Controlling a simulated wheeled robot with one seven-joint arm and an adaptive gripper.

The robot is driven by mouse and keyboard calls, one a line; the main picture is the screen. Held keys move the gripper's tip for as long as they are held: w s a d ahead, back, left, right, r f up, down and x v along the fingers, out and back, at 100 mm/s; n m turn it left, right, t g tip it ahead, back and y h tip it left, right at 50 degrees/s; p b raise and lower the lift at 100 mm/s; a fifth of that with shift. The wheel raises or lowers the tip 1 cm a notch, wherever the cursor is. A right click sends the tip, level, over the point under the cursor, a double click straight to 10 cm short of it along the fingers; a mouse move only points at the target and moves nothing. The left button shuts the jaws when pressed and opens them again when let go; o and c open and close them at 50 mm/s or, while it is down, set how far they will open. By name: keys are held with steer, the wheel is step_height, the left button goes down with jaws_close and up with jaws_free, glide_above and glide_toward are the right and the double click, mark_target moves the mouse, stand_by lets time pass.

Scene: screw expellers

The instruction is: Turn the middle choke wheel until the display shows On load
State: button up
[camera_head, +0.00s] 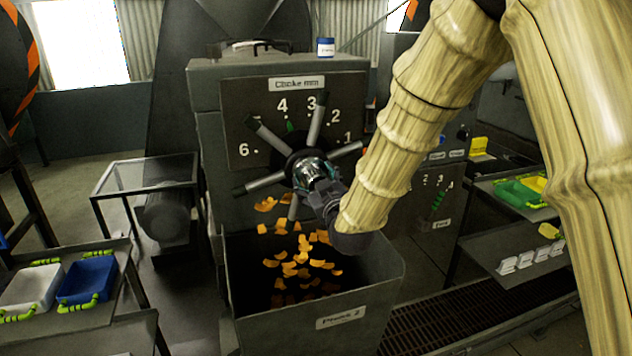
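The choke wheel (262,136) is on the front of the grey press in the middle, with several grey spokes around a dark hub. Behind it is a dial plate labelled "Choke mm" (297,83) with numbers 1 to 6. A small green mark (290,126) shows below the 4, between spokes. My gripper (312,174) is at the hub, in front of it. Its fingers overlap the hub, so I cannot tell whether they are shut on it. I see no readable "On load" display.
Orange flakes fall into the grey bin labelled "Press 2" (342,317) below the wheel. A blue tray (88,278) and white tray (32,287) are at left. Another press panel (425,205) and green tray (518,193) are at right, partly behind my arm.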

steer(key=shift+s, duration=0.1)
steer(key=v, duration=1.1)
steer(key=shift+s, duration=0.35)
steer(key=shift+d, duration=0.15)
steer(key=s+d+f+m+g+h+b, duration=0.1)
steer(key=s+d+f+m+g, duration=0.2)
steer(key=f, duration=0.9)
steer(key=s+d+f+g+h, duration=0.1)
steer(key=s+d+f+g, duration=0.3)
steer(key=f, duration=0.7)
steer(key=s+d+f+m+g+h+b, duration=0.1)
steer(key=s+d+f+m+h, duration=0.3)
steer(key=f, duration=0.8)
steer(key=s+d+f+g, duration=0.2)
steer(key=s+f+g, duration=0.1)
steer(key=s+f, duration=0.4)
steer(key=s+d+f+g, duration=0.3)
steer(key=s+f, duration=0.4)
steer(key=s, duration=0.6)
steer(key=s+d+f+m+g+b, duration=0.1)
steer(key=s+d+f+g, duration=0.2)
steer(key=s+f, duration=0.4)
steer(key=s, duration=0.3)
steer(key=shift+w, duration=0.1)
